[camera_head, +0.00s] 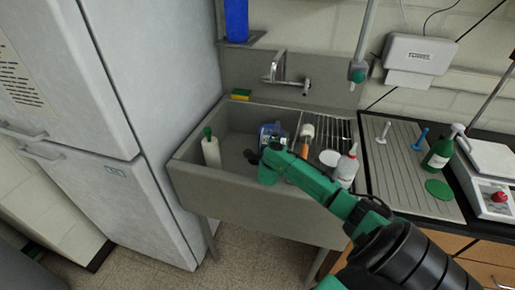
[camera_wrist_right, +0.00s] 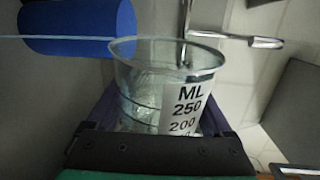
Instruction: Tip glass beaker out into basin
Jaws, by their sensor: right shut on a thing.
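My right gripper (camera_wrist_right: 150,140) is shut on the glass beaker (camera_wrist_right: 145,85), clear, with a white label reading ML 250 and 200. In the head view the gripper (camera_head: 272,132) is above the grey basin (camera_head: 238,190). The beaker is small there and hard to make out. In the wrist view its rim faces up the picture, but the background is turned sideways, so the beaker seems strongly tilted. A thin pale line runs left from its rim; I cannot tell whether it is liquid. The beaker's base is hidden by the gripper. My left gripper is not in view.
A white bottle with green cap (camera_head: 211,150) stands in the basin's left. A wash bottle (camera_head: 346,168) and an orange-handled brush (camera_head: 303,142) are at its right. The tap (camera_head: 277,68) is behind. A fridge (camera_head: 165,110) stands left; a ribbed drainboard (camera_head: 400,165) is right.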

